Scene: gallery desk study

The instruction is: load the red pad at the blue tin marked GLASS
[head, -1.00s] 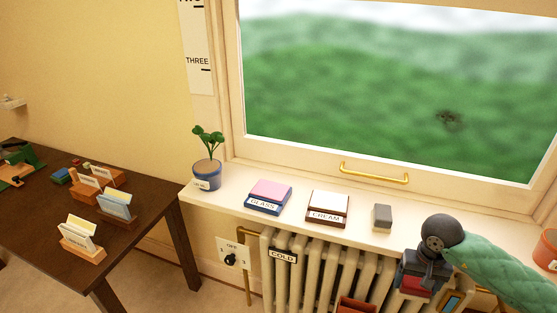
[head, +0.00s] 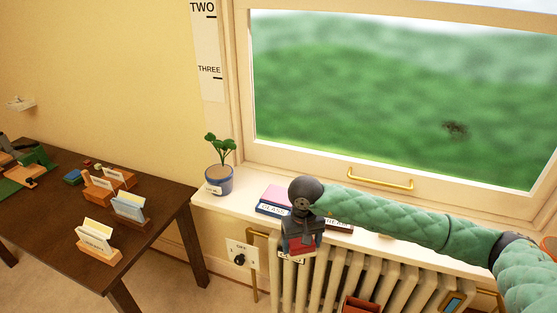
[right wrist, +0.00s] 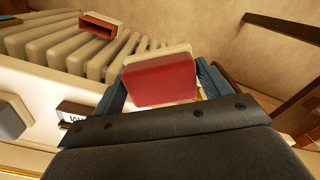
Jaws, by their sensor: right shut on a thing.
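My right gripper (head: 300,247) is shut on the red pad (head: 302,243), a red block with a cream part behind it. The red pad (right wrist: 160,82) also shows between the fingers in the right wrist view. The gripper hangs in front of the sill's edge, over the radiator. The blue tin marked GLASS (head: 270,208), with a pink top, stands on the sill just behind and left of the gripper. Its right part is hidden by my wrist. It does not show clearly in the right wrist view. My left gripper is not in view.
The brown CREAM tin (head: 341,225) is mostly hidden behind my right arm; its label end shows in the right wrist view (right wrist: 72,112). A grey block (right wrist: 12,118) stands beyond it. A potted plant (head: 219,180) stands left of the GLASS tin. The radiator (head: 345,275) lies below the sill.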

